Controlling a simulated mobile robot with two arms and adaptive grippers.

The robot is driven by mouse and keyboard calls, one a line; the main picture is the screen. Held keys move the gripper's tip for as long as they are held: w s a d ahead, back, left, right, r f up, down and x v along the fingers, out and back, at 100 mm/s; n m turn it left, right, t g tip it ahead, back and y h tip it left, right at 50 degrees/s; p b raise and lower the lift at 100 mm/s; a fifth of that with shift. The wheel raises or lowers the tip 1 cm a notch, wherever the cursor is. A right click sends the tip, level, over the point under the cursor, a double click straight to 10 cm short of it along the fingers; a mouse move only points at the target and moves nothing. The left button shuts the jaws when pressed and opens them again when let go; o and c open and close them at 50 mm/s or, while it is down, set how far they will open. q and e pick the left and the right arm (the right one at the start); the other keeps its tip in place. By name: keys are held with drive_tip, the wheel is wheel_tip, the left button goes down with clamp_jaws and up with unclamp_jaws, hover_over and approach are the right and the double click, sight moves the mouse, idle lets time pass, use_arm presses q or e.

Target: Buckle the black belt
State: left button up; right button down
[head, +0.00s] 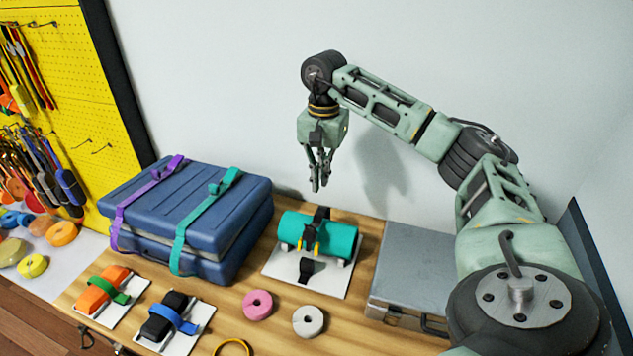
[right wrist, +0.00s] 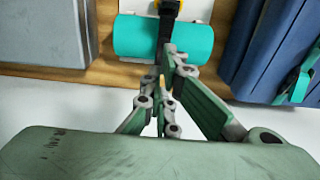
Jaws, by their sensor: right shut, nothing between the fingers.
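A teal cylinder (head: 342,240) lies on a white board (head: 331,282) on the bench. A black belt (head: 320,218) runs over its middle, with yellow parts on its front side. A separate black piece (head: 306,268) lies on the board in front; whether it joins the belt is unclear. My right gripper (head: 319,186) hangs pointing down above and behind the cylinder, shut and empty. In the right wrist view, the teal cylinder (right wrist: 190,38) and the black belt (right wrist: 167,22) show beyond the fingers (right wrist: 164,72). My left gripper is not in view.
A blue suitcase (head: 232,215) with purple and teal straps stands left of the board. A grey metal case (head: 412,262) stands to the right. Orange and black strapped items, a pink roll (head: 257,304) and a white roll (head: 308,321) lie in front. The wall is behind.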

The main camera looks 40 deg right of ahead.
sight(317, 225)
wheel_tip(317, 225, down, 4)
drive_tip(key=shift+d+r+p, duration=0.1)
drive_tip(key=shift+p, duration=0.4)
drive_tip(key=a, duration=0.1)
drive_tip(key=s+a+f+p, duration=0.1)
drive_tip(key=s+a+p, duration=0.1)
drive_tip(key=shift+a+f, duration=0.3)
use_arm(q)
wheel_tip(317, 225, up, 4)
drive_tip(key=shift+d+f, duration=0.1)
use_arm(e)
drive_tip(key=shift+w+f, duration=0.1)
drive_tip(key=shift+f, duration=0.05)
